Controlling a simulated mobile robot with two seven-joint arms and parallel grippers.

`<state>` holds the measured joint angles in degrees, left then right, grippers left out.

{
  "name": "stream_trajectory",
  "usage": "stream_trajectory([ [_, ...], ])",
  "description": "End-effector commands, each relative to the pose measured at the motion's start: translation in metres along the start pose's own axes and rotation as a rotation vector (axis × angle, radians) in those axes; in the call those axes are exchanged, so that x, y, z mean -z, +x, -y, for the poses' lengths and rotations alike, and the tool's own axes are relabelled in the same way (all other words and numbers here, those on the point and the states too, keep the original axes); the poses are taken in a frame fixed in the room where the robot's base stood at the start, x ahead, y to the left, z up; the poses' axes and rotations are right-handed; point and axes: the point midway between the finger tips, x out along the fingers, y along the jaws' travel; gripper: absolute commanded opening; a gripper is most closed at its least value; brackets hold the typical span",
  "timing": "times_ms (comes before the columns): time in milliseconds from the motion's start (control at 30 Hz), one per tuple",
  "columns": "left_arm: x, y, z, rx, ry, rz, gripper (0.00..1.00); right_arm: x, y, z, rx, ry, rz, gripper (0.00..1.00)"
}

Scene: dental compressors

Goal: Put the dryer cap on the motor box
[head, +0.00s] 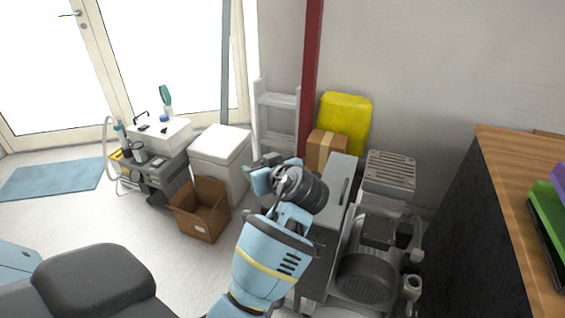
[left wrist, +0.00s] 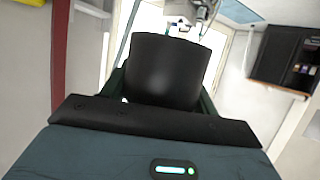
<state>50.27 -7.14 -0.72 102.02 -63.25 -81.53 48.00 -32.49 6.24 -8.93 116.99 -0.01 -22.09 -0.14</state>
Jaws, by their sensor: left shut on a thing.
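A dark, smooth, round-sided piece, apparently the dryer cap (left wrist: 165,72), fills the middle of the left wrist view. My left gripper (head: 252,172) is shut on it, with dark fingers along its sides. In the head view the gripper points left, above the floor by the grey cabinet, and the cap is hard to make out there. A dark box on the compressor, apparently the motor box (head: 379,232), is to the right of the gripper and apart from it. My right gripper is not in view.
A tall grey cabinet (head: 337,190) stands between my left arm and the compressor (head: 365,275). An open cardboard box (head: 203,222) and a white box (head: 221,155) stand left of the gripper. A wooden-topped counter (head: 515,165) is at the right. A red post (head: 310,70) rises behind.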

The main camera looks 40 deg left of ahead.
Motion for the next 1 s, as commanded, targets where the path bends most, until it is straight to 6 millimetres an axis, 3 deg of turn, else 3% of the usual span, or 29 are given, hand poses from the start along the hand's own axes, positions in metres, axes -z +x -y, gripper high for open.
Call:
stream_trajectory([
  [133, 0.010, -0.015, 0.007, -0.179, 0.078, -0.012, 0.34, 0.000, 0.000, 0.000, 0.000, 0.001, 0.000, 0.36],
  [233, 0.008, -0.039, 0.006, -0.345, 0.150, -0.012, 0.34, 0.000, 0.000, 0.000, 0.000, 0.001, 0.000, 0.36],
  [500, -0.033, -0.133, 0.016, -0.819, 0.351, -0.004, 0.34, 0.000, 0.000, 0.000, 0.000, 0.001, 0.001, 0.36],
  [600, -0.046, -0.158, 0.022, -0.929, 0.393, -0.001, 0.34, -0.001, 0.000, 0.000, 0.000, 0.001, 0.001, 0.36],
  [767, -0.056, -0.176, 0.029, -1.010, 0.421, -0.001, 0.34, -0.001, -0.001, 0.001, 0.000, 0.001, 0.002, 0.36],
  [1000, -0.057, -0.178, 0.029, -1.018, 0.422, -0.001, 0.34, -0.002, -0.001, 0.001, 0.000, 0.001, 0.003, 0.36],
])
